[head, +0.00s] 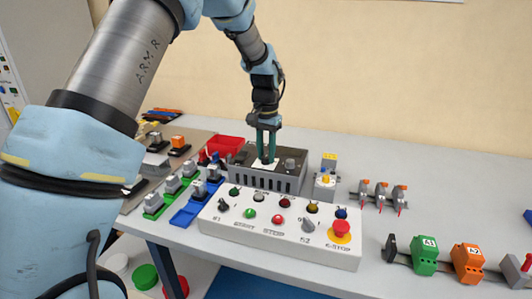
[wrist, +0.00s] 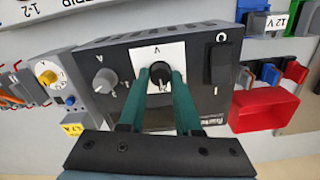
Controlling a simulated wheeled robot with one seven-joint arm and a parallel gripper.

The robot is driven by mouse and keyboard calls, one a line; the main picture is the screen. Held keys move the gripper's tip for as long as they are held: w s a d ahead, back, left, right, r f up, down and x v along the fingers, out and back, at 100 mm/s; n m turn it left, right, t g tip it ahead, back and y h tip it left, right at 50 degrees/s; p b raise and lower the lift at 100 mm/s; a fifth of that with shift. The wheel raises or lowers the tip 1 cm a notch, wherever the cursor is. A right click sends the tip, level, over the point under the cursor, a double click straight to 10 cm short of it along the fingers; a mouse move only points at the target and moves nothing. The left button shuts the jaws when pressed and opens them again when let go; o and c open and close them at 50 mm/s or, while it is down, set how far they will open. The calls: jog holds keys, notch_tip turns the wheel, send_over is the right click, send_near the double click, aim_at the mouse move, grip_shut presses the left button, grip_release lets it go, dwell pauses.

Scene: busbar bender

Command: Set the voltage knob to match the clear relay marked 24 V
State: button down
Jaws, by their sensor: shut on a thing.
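My gripper (head: 266,158) points down with its green fingers closed around the black voltage knob (wrist: 160,72) on the power supply (wrist: 120,50). The knob sits on a white plate (wrist: 141,56) marked V; its scale is mostly hidden by the fingers. In the head view the power supply (head: 262,181) stands behind the white control box. Clear relays stand at left on green bases (head: 153,205) and blue bases (head: 199,190); their markings are too small to read there. A 12 V label (wrist: 278,22) shows at the wrist view's upper right. I cannot make out a 24 V marking.
The grey knob (wrist: 105,80) marked A and a black rocker switch (wrist: 219,65) flank the voltage knob. A red bin (head: 226,146) is behind left. The control box (head: 285,236) with buttons and a red emergency stop is in front. A yellow-dial device (head: 326,180) stands right.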

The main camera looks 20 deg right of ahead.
aim_at(266, 157)
dwell(0.3)
jog(key=c, duration=0.6)
grip_release()
notch_tip(266, 157, up, 11)
jog(key=b, duration=0.1)
jog(key=shift+b, duration=0.4)
jog(key=shift+f, duration=0.1)
